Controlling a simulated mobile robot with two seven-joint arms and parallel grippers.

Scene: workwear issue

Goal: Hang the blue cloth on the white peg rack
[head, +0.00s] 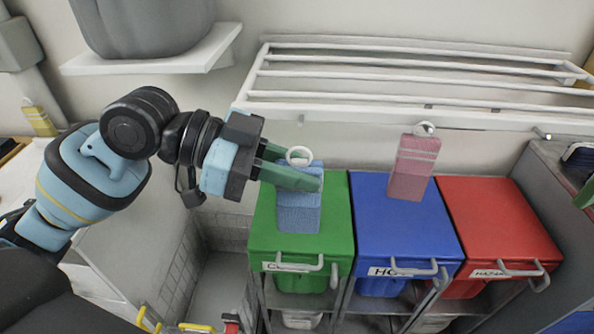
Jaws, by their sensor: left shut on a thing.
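The blue cloth (299,217) has a white ring at its top and hangs down in front of the green bin. My left gripper (318,180) is shut on its upper part, just below the ring. The white peg rack (350,115) runs along the wall above the bins, with slatted bars over a front rail. The cloth's ring is below the rail and apart from it. A pink cloth (414,168) hangs by its ring from a peg on the rail. My right gripper is not in view.
Green (268,238), blue (375,240) and red (490,235) lidded bins stand in a row under the rack. A grey container (145,25) sits on a white shelf (150,62) at upper left. A grey cabinet (545,185) stands at right.

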